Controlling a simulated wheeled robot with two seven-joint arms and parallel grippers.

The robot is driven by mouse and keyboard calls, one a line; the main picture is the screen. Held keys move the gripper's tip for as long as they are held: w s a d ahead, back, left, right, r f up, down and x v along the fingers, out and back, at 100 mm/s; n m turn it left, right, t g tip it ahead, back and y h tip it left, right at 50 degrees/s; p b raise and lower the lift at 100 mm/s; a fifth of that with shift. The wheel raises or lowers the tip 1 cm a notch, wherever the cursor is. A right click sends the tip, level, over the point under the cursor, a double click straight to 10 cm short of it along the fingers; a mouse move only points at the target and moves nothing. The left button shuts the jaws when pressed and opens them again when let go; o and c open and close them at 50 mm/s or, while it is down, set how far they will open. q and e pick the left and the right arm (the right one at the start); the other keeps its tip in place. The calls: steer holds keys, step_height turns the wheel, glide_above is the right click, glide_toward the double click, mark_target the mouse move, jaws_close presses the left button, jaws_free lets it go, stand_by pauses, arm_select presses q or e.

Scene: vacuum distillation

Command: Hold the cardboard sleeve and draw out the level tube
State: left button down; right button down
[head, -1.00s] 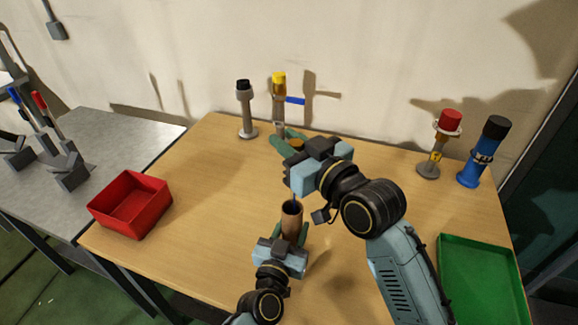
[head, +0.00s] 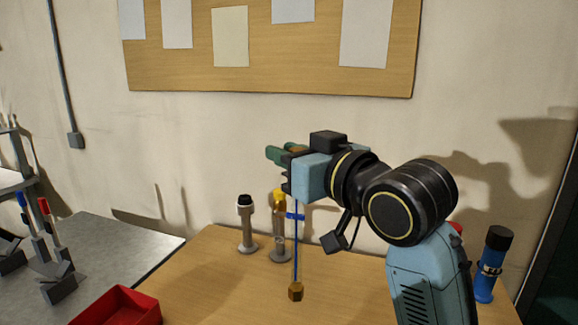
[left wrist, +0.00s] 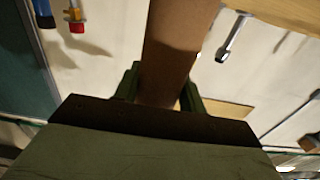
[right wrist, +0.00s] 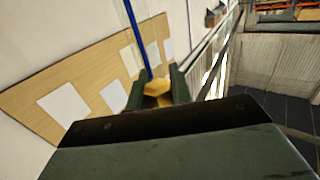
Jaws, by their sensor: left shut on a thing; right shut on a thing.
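The level tube (head: 295,245) is a thin blue rod with a brass block at its lower end, hanging upright below my right gripper (head: 287,154). That gripper is shut on the tube's brass upper end, high in front of the wall; the right wrist view shows this brass end (right wrist: 158,90) between the fingers. The cardboard sleeve (left wrist: 178,45) is a brown tube in the left wrist view. My left gripper (left wrist: 160,88) is shut around it. The sleeve and left gripper are out of the head view, so I cannot tell there how far the brass block is from the sleeve.
A black-capped stand (head: 246,228) and a yellow-capped one (head: 279,235) stand at the back of the wooden table. A blue bottle (head: 490,265) with a black cap is at the right. A red box (head: 120,306) is at the lower left. A notice board (head: 270,75) hangs behind.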

arm_select(q)
steer(key=c, duration=0.7)
jaws_free()
steer(key=shift+c, duration=0.2)
steer(key=v, duration=1.2)
